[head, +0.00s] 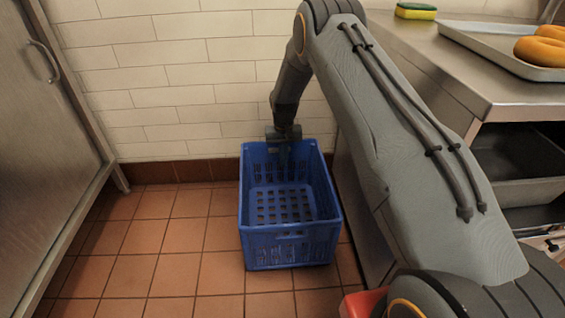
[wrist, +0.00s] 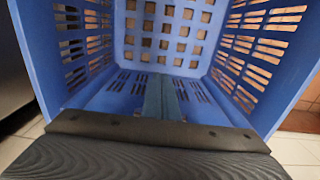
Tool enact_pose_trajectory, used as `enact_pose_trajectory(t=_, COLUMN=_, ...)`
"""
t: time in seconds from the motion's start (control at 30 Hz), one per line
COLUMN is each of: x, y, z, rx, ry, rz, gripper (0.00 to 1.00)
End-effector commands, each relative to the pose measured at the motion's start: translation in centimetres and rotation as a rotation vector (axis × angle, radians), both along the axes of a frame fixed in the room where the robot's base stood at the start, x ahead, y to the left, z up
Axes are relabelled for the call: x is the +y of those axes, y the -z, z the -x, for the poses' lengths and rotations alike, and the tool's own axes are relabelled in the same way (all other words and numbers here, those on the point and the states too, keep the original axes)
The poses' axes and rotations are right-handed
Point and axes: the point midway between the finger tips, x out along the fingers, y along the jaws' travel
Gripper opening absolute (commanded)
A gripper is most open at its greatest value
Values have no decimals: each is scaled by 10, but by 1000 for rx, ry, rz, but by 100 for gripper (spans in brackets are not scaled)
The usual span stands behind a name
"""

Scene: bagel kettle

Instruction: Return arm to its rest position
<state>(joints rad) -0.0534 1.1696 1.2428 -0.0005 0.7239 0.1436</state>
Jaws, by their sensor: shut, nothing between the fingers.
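My gripper (head: 284,150) hangs down at the far end of the blue crate, over its far wall area, with my arm reaching across from the right. In the wrist view its fingers (wrist: 163,98) are together and point into the crate, with nothing seen between them. The blue crate (head: 290,236) stands on the floor. Its slotted walls and perforated floor (wrist: 160,38) fill most of the wrist view, and the part I see inside it is empty.
Dark bins (head: 515,165) sit below. A steel cabinet (head: 40,150) stands at left. The tiled floor (head: 170,250) between cabinet and crate is clear.

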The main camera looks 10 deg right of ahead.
Motion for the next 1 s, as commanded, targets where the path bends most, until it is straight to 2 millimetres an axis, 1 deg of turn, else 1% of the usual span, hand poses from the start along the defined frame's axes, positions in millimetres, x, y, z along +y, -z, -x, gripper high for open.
enact_pose_trajectory(t=0.03, x=4, y=-15, z=2, rx=1, ry=-5, rz=0, gripper=0)
enact_pose_trajectory(t=0.1, x=6, y=-30, z=2, rx=1, ry=-7, rz=0, gripper=0)
enact_pose_trajectory(t=0.2, x=6, y=-46, z=2, rx=2, ry=-7, rz=0, gripper=0)
enact_pose_trajectory(t=0.3, x=5, y=-55, z=2, rx=3, ry=-6, rz=0, gripper=0)
enact_pose_trajectory(t=0.43, x=5, y=-60, z=1, rx=3, ry=-6, rz=0, gripper=0)
enact_pose_trajectory(t=0.53, x=13, y=-70, z=4, rx=0, ry=-16, rz=-2, gripper=0)
enact_pose_trajectory(t=0.57, x=17, y=-76, z=6, rx=-1, ry=-23, rz=-3, gripper=0)
enact_pose_trajectory(t=0.67, x=41, y=-107, z=17, rx=-8, ry=-55, rz=-10, gripper=0)
enact_pose_trajectory(t=0.7, x=53, y=-123, z=24, rx=-10, ry=-72, rz=-13, gripper=0)
enact_pose_trajectory(t=0.77, x=71, y=-148, z=38, rx=-13, ry=-101, rz=-18, gripper=0)
enact_pose_trajectory(t=0.8, x=83, y=-164, z=49, rx=-16, ry=-120, rz=-22, gripper=0)
enact_pose_trajectory(t=0.87, x=100, y=-187, z=66, rx=-19, ry=-149, rz=-28, gripper=0)
enact_pose_trajectory(t=0.9, x=111, y=-202, z=78, rx=-20, ry=-168, rz=-32, gripper=0)
enact_pose_trajectory(t=0.97, x=126, y=-224, z=98, rx=-23, ry=-196, rz=-38, gripper=0)
enact_pose_trajectory(t=1.0, x=136, y=-237, z=112, rx=-24, ry=-214, rz=-42, gripper=0)
